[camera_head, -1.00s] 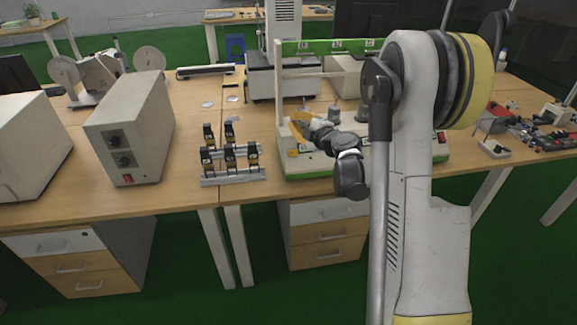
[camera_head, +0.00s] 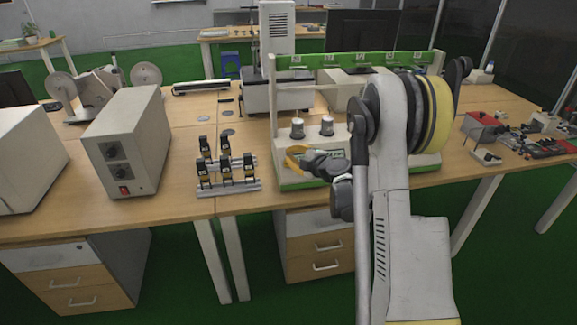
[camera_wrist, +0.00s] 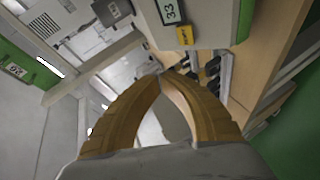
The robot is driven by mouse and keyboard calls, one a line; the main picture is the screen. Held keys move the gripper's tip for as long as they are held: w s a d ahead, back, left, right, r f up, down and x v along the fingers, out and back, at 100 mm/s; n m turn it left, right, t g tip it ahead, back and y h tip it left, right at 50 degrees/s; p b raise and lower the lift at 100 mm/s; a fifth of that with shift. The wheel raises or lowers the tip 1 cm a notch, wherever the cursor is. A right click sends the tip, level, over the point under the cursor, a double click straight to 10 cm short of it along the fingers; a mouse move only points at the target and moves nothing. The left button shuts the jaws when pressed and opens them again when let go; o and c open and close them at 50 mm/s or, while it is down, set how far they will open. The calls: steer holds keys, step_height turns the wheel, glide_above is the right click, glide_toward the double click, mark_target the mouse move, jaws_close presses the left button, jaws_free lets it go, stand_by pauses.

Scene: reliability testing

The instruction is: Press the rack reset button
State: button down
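The white and green rack (camera_head: 289,172) stands on the desk, with a numbered green bar (camera_head: 318,60) across its top and metal cylinders (camera_head: 297,129) on its base. My gripper (camera_head: 291,157) is at the left part of the rack's front, close to its face; I cannot tell whether it touches. In the wrist view the two curved yellow fingers of my gripper (camera_wrist: 161,76) meet at their tips with nothing visible between them. A small display (camera_wrist: 170,12) on a pale panel is ahead of them. I cannot make out the reset button; my arm hides the rack's front right part.
A small stand with black and yellow pieces (camera_head: 226,172) is left of the rack, close to my gripper. A beige box with knobs (camera_head: 127,145) stands farther left. A red device (camera_head: 481,124) and loose parts lie at the right. Bare desk lies left of the stand.

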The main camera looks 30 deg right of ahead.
mark_target(282, 157)
steer(key=w+f+b, duration=0.1)
steer(key=f, duration=0.1)
steer(key=w+f+b, duration=0.1)
steer(key=w+f, duration=0.1)
steer(key=shift+d, duration=0.4)
steer(key=shift+w+d+f+b, duration=0.2)
steer(key=shift+w+f+b, duration=0.15)
steer(key=shift+w, duration=0.2)
steer(key=shift+f, duration=0.15)
stand_by(0.6)
steer(key=shift+w+f+b, duration=0.2)
steer(key=shift+w+b, duration=0.1)
steer(key=shift+b, duration=0.05)
steer(key=shift+w+d+f+b, duration=0.15)
steer(key=shift+w+f+b, duration=0.1)
steer(key=shift+f+b, duration=0.05)
stand_by(0.6)
stand_by(0.3)
steer(key=shift+s+r, duration=0.55)
steer(key=shift+r, duration=0.05)
steer(key=shift+s+a+r+p, duration=0.1)
steer(key=shift+a+p, duration=0.1)
steer(key=shift+p, duration=0.1)
